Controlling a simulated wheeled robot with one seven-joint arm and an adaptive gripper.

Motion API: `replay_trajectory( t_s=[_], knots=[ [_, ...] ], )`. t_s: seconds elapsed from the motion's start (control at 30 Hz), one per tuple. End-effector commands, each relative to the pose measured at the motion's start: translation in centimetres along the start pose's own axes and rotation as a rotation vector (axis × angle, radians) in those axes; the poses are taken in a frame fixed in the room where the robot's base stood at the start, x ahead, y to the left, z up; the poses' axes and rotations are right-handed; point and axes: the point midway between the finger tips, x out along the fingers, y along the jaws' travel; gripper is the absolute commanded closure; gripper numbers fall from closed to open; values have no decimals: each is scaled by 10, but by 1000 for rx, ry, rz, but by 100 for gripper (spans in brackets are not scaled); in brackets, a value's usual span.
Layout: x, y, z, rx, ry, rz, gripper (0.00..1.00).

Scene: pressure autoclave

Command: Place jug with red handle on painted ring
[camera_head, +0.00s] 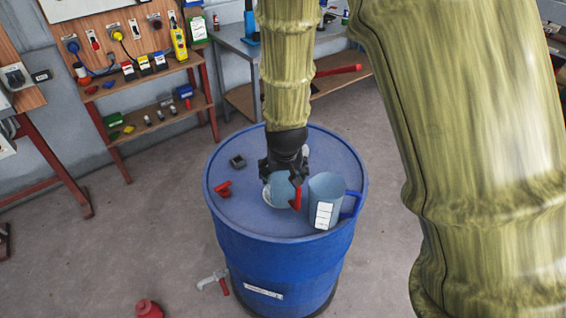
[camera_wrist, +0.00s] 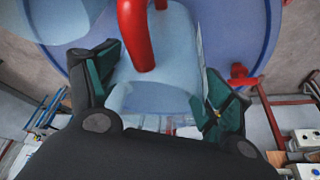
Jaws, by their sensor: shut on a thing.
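The jug with the red handle (camera_head: 279,190) is pale blue-grey and is on or just above the top of a blue drum; I cannot tell which. Its red handle (camera_head: 296,199) faces the front right. My gripper (camera_head: 284,172) is above it, shut on its body. In the wrist view the jug (camera_wrist: 172,55) sits between my two fingers (camera_wrist: 158,85), with the red handle (camera_wrist: 135,35) toward the top. A pale curved edge (camera_head: 267,197) shows at the jug's lower left. It may be the painted ring, mostly hidden by the jug.
A jug with a blue handle (camera_head: 324,188) and white label stands close on the right. A small dark block (camera_head: 238,161) and a red part (camera_head: 223,189) are on the drum (camera_head: 245,219) to the left. The drum top's front left is clear.

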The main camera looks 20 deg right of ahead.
Motion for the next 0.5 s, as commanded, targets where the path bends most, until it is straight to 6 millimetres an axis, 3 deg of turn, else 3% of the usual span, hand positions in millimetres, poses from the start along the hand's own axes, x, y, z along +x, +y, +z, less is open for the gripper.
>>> replay_trajectory(
  t_s=[0.17,0.33,0.5],
  knots=[
    [4,0,-13,0,1,0,59],
    [14,2,-40,2,0,0,59],
    [26,1,-34,0,-2,0,59]
  ],
)
